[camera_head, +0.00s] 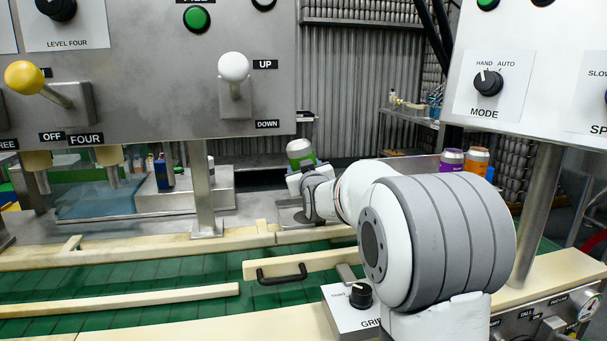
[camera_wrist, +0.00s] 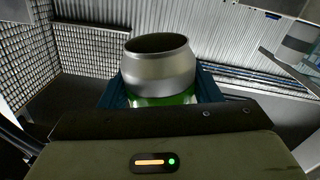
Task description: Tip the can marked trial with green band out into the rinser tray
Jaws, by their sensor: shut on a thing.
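A silver can with a green band (camera_head: 300,152) is held up over the grey deck behind the conveyor in the head view. My gripper (camera_head: 306,182) is shut around its lower part. In the wrist view the can (camera_wrist: 160,72) stands nearly upright between the blue fingers, its top open and dark inside. The lower green band is partly hidden by my gripper, and no trial marking is readable. A shallow bluish tray (camera_head: 95,203) lies to the left under the control panel; I cannot tell whether it is the rinser tray.
A purple can (camera_head: 452,160) and an orange can (camera_head: 478,161) stand at the right behind my arm. A steel post (camera_head: 205,190) stands between the held can and the bluish tray. Cream rails (camera_head: 120,300) edge the green conveyor (camera_head: 130,277). A panel with levers (camera_head: 150,65) hangs above left.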

